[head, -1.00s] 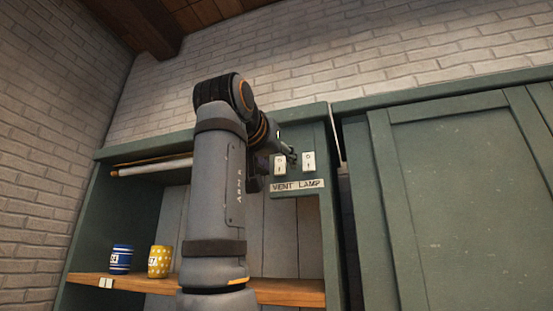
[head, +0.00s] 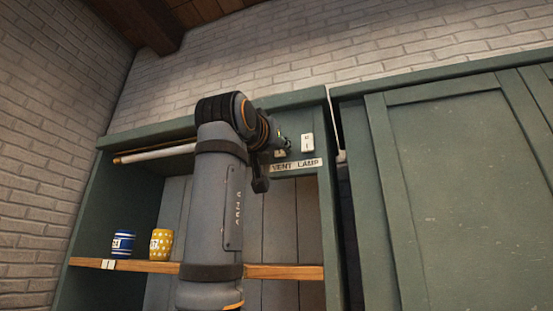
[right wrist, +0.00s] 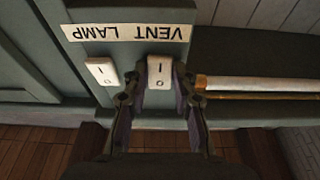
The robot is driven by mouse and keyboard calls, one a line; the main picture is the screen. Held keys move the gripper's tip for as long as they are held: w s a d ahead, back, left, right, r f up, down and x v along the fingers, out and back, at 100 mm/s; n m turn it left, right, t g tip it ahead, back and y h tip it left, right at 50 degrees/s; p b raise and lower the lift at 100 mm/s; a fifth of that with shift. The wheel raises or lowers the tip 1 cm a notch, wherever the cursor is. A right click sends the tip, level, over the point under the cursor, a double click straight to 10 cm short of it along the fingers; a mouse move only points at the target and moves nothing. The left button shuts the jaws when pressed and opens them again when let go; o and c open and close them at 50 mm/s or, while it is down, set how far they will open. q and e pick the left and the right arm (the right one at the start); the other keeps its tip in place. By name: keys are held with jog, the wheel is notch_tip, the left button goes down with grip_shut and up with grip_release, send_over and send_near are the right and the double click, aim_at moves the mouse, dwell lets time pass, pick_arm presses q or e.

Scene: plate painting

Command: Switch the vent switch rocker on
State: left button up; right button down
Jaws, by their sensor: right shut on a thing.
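The vent switch (right wrist: 161,72) is a small white rocker marked I and O, on a green panel above the VENT LAMP label (head: 296,166). My right gripper (head: 283,144) reaches it from the left in the head view and hides most of it. In the right wrist view, which is upside down, the fingers of my right gripper (right wrist: 163,80) are closed against the two sides of the vent switch. Which way its rocker is tilted I cannot tell. The lamp switch (head: 307,143) is beside it, untouched. My left gripper is not in view.
A green cabinet door (head: 450,170) stands at the right. A wooden shelf (head: 290,273) below holds a blue striped cup (head: 122,243) and a yellow dotted cup (head: 161,243). A white roll (head: 155,153) hangs under the cabinet top.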

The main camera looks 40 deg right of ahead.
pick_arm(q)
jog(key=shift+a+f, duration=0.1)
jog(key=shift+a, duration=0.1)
pick_arm(e)
jog(key=c, duration=1.3)
grip_release()
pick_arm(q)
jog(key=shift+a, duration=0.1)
pick_arm(e)
jog(key=shift+o, duration=1.1)
jog(key=shift+s+a, duration=0.1)
jog(key=shift+a, duration=0.1)
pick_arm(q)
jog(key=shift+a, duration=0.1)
pick_arm(e)
jog(key=v, duration=1.2)
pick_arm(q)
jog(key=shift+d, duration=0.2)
pick_arm(e)
jog(key=shift+d+f, duration=0.15)
